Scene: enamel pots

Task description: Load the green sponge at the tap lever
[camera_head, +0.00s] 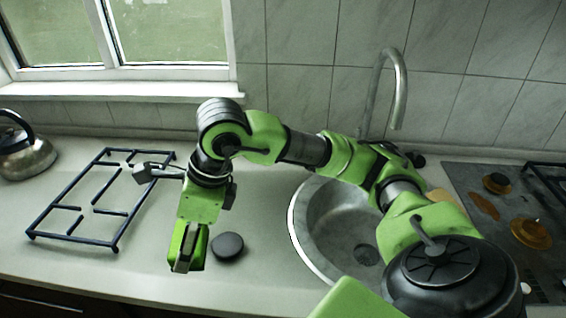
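My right gripper (190,258) comes in on the arm from the lower right, which reaches across the sink, and points down over the counter at the left. A bright green block, which looks like the green sponge (178,243), sits between its fingers, and the gripper appears shut on it. The tap (400,88) is a tall curved metal spout behind the sink. Its base and lever are hidden behind my arm, or I cannot make them out. My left gripper is not in view.
A round steel sink (298,232) lies under my arm. A dark round disc (228,246) is on the counter right of the gripper. A black pot grate (116,247) lies at the left, with a kettle (28,158) beyond. A dark hob (462,180) is at the right.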

